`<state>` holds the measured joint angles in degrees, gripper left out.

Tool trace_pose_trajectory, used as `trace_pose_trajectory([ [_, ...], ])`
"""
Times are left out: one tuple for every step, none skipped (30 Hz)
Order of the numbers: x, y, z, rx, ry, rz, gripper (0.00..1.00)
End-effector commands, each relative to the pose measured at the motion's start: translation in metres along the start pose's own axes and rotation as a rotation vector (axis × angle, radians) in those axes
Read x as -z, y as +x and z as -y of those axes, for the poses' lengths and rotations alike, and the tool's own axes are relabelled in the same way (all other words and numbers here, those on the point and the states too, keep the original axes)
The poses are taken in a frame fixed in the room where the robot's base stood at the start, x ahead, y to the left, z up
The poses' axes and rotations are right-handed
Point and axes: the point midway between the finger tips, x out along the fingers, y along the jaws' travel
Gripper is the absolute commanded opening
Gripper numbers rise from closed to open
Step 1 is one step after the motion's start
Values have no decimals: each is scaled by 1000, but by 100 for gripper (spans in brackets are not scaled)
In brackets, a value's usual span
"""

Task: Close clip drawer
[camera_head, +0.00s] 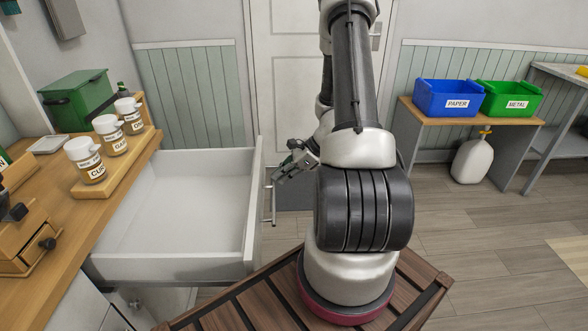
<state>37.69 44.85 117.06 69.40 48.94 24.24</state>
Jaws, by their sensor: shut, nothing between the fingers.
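A wide white drawer (252,215) stands pulled out from the wooden-topped counter at the left, and its inside looks empty. Its bar handle (271,197) is on the front panel, facing right. My gripper (280,178) is shut and empty, close to the upper part of this handle. I cannot tell whether it touches the handle. A small wooden drawer box (30,236) with dark round knobs sits on the counter at the left edge, partly cut off. I see no label naming the clip drawer.
Labelled jars (110,135) stand on a wooden riser (127,168) on the counter, near a green box (77,100). A blue PAPER bin (447,98) and a green METAL bin (509,98) stand on a bench at the right, with a white jug (472,160) below. Floor at the right is clear.

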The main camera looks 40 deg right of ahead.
Motion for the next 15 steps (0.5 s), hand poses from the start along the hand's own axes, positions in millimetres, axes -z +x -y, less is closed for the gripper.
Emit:
trace_pose_trajectory([
  [-5,5,-1,-2,-2,-1,0],
  [-7,7,-1,-2,-2,-1,0],
  [-10,10,0,-1,-1,-1,0],
  [-11,11,0,-1,-1,-1,0],
  [-13,13,0,-1,-1,-1,0],
  [-14,14,0,-1,-1,-1,0],
  [-15,15,0,-1,-1,-1,0],
  [-16,15,0,-1,-1,-1,0],
  [-16,16,0,-1,-1,-1,0],
  [-16,16,0,-1,0,-1,0],
  [-16,16,0,-1,0,-1,0],
  [-16,16,0,0,0,-1,0],
  [-16,16,0,0,0,-1,0],
  [-16,16,0,0,0,-1,0],
  [-16,16,0,0,0,-1,0],
])
